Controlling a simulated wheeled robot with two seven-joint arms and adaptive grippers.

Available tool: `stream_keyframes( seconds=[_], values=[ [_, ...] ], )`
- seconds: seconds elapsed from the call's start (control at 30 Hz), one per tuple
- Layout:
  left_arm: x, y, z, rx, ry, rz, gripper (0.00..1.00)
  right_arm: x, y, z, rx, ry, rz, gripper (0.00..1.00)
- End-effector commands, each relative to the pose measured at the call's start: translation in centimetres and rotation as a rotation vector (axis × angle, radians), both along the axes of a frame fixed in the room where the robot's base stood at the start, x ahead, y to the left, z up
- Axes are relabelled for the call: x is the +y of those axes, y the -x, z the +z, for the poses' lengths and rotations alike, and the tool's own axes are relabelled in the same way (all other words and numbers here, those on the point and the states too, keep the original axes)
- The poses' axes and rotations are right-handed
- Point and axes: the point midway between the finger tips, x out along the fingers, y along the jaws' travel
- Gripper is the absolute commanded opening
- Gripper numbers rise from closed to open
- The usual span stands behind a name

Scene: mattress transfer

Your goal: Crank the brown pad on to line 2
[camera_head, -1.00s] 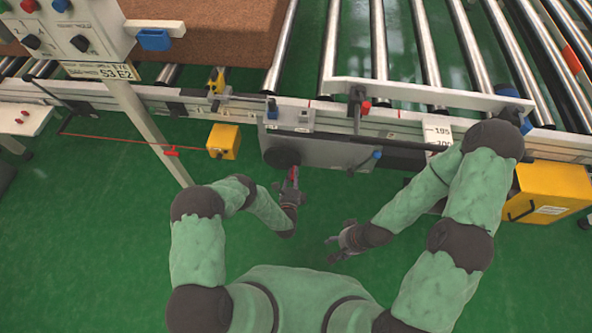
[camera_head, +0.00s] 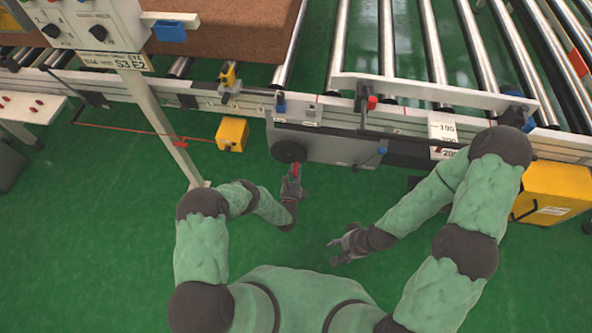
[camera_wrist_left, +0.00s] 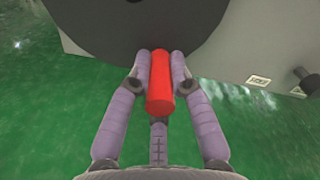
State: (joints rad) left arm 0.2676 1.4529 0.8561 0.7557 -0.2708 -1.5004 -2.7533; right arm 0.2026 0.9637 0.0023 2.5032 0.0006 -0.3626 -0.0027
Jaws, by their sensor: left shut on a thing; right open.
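The brown pad (camera_head: 235,28) lies on the rollers at the top left, its right edge over a roller. A dark round crank wheel (camera_head: 287,152) sits on the front of a grey box (camera_head: 330,148) below the conveyor rail. My left gripper (camera_head: 293,172) is shut on the wheel's red handle, which shows between the two fingers in the left wrist view (camera_wrist_left: 161,85). The wheel (camera_wrist_left: 140,25) is just beyond the fingertips there. My right gripper (camera_head: 338,241) is open and empty over the green floor. I cannot make out line 2 on the conveyor.
A control panel (camera_head: 82,20) on a post (camera_head: 150,115) stands at the left. A white crossbar (camera_head: 430,92) spans the rollers at the right. Yellow boxes (camera_head: 232,133) and (camera_head: 555,192) sit below the rail. The green floor (camera_head: 110,240) is clear.

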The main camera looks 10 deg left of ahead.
Motion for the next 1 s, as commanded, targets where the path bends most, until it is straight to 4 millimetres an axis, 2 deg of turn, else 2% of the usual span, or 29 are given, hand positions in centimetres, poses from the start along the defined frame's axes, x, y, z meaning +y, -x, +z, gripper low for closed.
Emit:
stream_keyframes(
  seconds=[0.2, 0.23, 0.3, 0.6, 0.73, 0.87, 1.0],
  values=[
    [-0.2, 0.3, -0.5, 0.014, 0.003, -0.005, 0.0, 0.0, 0.0, -0.1, 0.0, 0.0, 0.0, 0.56],
    [-0.2, 0.3, -0.5, 0.015, 0.004, -0.004, 0.27, 0.0, 0.0, -0.1, 0.0, 0.0, 0.0, 0.56],
    [-0.2, 0.3, -0.5, 0.014, 0.004, -0.003, 0.45, 0.0, 0.0, -0.1, 0.0, 0.0, 0.0, 0.56],
    [0.0, 0.2, -0.3, 0.008, 0.003, 0.0, 0.45, 0.0, 0.0, 0.0, 0.0, 0.0, 0.0, 0.56],
    [0.0, 0.7, -0.3, 0.007, 0.003, 0.0, 0.45, 0.0, 0.0, 0.0, 0.0, 0.0, 0.0, 0.56],
    [0.0, 2.4, -0.3, 0.009, 0.003, 0.0, 0.45, 0.0, 0.0, 0.0, 0.0, 0.0, 0.0, 0.56],
    [0.0, 5.1, -0.3, 0.011, 0.004, 0.0, 0.45, 0.0, 0.0, 0.0, 0.0, 0.0, 0.0, 0.56]
  ],
)
